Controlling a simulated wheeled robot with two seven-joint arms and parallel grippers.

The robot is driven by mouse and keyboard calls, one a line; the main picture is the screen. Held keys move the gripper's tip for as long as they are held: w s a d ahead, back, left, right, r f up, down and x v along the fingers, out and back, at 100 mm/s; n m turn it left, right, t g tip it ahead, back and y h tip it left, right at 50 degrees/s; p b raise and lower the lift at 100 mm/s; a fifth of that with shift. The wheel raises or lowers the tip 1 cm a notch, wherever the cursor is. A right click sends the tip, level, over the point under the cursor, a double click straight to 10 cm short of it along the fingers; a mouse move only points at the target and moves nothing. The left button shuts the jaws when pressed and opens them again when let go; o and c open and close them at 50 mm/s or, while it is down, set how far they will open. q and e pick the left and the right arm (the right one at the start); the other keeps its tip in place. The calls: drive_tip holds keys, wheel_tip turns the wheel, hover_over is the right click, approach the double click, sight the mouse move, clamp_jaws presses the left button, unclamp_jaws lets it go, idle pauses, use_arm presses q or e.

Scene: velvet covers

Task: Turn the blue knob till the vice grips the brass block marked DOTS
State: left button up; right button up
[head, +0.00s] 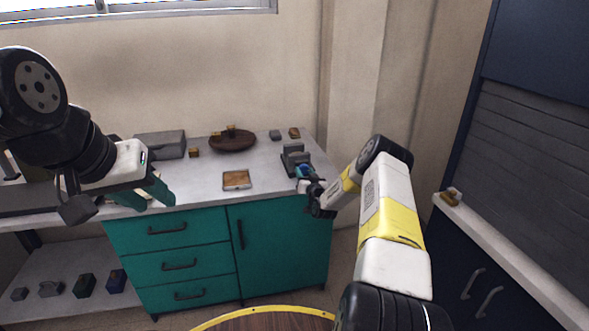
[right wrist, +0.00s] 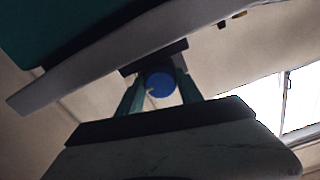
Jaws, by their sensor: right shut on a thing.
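The grey vice (head: 293,155) stands near the right end of the worktop in the head view. Its blue knob (head: 305,171) faces me, and it also shows in the right wrist view (right wrist: 160,84). My right gripper (head: 309,183) is at the knob, with its fingers on both sides, shut on it. The fingers partly cover the knob in the head view. My left gripper (head: 147,194) is open and empty above the left front of the worktop. I cannot tell whether a brass block is between the vice jaws, and no DOTS marking is readable.
Small brass-coloured blocks stand by the grey box (head: 161,145), at the brown bowl (head: 232,143) and at the back right (head: 294,132). A shallow tray (head: 237,187) lies at the front middle. A small grey block (head: 274,135) is behind the vice. A ledge (head: 500,245) runs along the right.

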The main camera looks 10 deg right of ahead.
drive_tip(key=m, duration=1.3)
drive_tip(key=shift+a+r, duration=0.1)
idle(0.4)
drive_tip(key=o, duration=1.4)
